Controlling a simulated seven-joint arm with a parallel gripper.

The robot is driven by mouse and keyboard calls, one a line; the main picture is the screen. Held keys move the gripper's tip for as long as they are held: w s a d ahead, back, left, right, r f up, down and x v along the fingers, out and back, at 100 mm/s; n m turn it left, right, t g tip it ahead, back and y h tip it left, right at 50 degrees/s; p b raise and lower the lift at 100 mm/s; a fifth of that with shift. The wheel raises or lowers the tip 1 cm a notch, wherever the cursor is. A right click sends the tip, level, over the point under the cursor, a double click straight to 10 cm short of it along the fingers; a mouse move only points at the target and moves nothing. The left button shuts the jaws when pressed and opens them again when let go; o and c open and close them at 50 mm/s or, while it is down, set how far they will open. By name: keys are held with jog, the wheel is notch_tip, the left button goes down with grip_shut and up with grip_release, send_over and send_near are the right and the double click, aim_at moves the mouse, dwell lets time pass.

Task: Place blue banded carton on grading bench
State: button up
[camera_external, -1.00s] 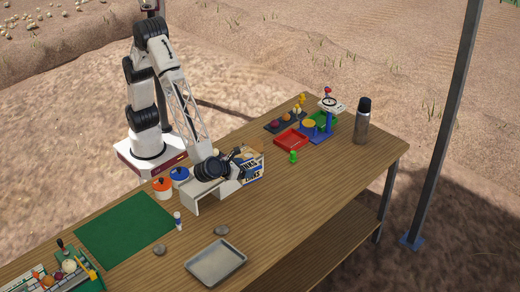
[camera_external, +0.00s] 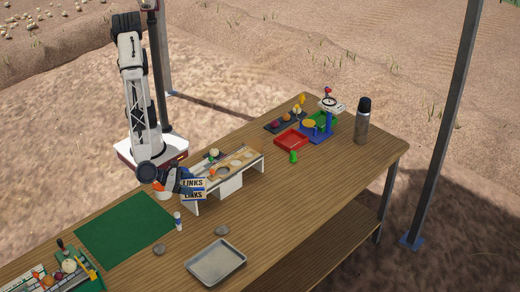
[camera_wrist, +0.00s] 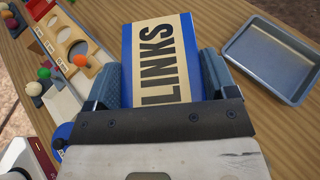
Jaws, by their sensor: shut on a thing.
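The blue banded carton, cream with blue bands and the word LINKS, is between the two fingers of my gripper (camera_wrist: 160,82) in the wrist view (camera_wrist: 160,55). In the external view the carton (camera_external: 193,188) is at the left end of a low white stand with a holed wooden top (camera_external: 240,160), which looks like the grading bench. The holed top also shows at upper left in the wrist view (camera_wrist: 62,38). My gripper (camera_external: 178,182) is shut on the carton from its left side. I cannot tell whether the carton touches the stand.
A metal tray (camera_external: 215,262) lies in front, with two stones (camera_external: 222,230) nearby. Red (camera_external: 291,139) and blue trays and a flask (camera_external: 362,122) are at the right.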

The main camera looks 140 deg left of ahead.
jog(key=s+d+m+t+h, duration=0.3)
jog(key=s+d+m+h, duration=0.2)
jog(key=s+d, duration=0.95)
jog(key=shift+w+d+f, duration=0.2)
jog(key=shift+f, duration=0.7)
jog(key=shift+w+d+f, duration=0.2)
jog(key=shift+w+f, duration=0.05)
jog(key=shift+f, duration=0.7)
jog(key=shift+w+d+f, duration=0.2)
jog(key=shift+f, duration=0.7)
notch_tip(320, 180, down, 6)
jog(key=shift+f, duration=0.15)
jog(key=shift+f, duration=1.85)
jog(key=shift+f, duration=0.1)
